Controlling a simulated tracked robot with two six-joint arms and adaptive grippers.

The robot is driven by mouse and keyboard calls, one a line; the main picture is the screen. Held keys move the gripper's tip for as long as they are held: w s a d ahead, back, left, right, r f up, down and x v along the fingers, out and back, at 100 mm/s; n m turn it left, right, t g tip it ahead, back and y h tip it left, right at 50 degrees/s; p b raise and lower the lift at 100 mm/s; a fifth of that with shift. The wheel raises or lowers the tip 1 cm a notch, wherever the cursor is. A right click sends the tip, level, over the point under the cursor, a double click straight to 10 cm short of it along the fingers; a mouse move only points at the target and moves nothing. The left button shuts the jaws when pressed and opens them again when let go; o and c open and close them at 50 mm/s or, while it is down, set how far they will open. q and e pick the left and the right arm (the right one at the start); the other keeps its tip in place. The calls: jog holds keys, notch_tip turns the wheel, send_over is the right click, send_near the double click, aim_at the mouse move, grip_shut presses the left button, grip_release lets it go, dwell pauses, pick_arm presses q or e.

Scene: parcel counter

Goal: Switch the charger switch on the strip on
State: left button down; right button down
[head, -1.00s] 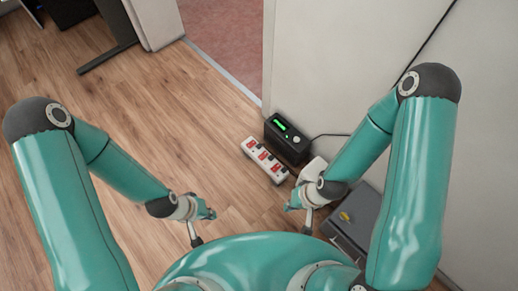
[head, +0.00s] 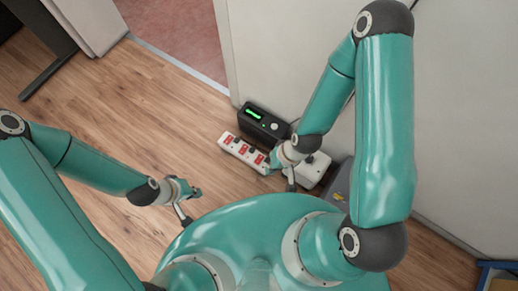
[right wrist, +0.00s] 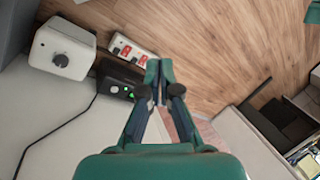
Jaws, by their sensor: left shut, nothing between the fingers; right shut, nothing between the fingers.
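The white power strip (head: 231,144) with several red switches lies on the wooden floor, just in front of a black box with a green display. In the head view its right end is close to my right gripper (head: 274,160), which partly covers that area. In the right wrist view the strip (right wrist: 118,43) shows beyond my right gripper (right wrist: 158,72), up and left of its shut fingertips. I cannot tell which switch is the charger's, nor each switch's position. My left gripper (head: 194,191) is shut and empty, left of and nearer than the strip.
The black box (head: 259,125) stands against the wall behind the strip; it also shows in the right wrist view (right wrist: 112,84). A white box with a dark knob (right wrist: 60,54) and a grey case (head: 338,186) stand to the right. Floor left of the strip is clear.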

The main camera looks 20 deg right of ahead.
notch_tip(320, 180, down, 7)
jog(key=w+a+n+b, duration=0.1)
jog(key=w+a+b, duration=0.15)
jog(key=b, duration=0.35)
jog(key=n+g+h+b, duration=0.2)
jog(key=n+b, duration=0.7)
jog(key=b, duration=1.8)
send_over(257, 162)
jog(key=w+d, duration=0.1)
jog(key=w+d+f+x, duration=0.1)
jog(key=w+d+x, duration=0.1)
jog(key=x, duration=1.1)
jog(key=w+d+x, duration=0.1)
jog(key=d+x, duration=0.2)
jog(key=x, duration=1.1)
jog(key=shift+w+d+t+h+p, duration=0.1)
jog(key=shift+w+t+h+p, duration=0.2)
jog(key=shift+h, duration=0.2)
jog(key=shift+f, duration=0.1)
jog(key=f+b, duration=0.1)
jog(key=f, duration=0.3)
jog(key=a+f+b, duration=0.1)
jog(key=f+b, duration=0.1)
jog(key=f, duration=0.3)
jog(key=s+f+b, duration=0.1)
jog(key=f+b, duration=0.1)
jog(key=f, duration=0.2)
jog(key=shift+a+f, duration=0.2)
jog(key=shift+f, duration=0.2)
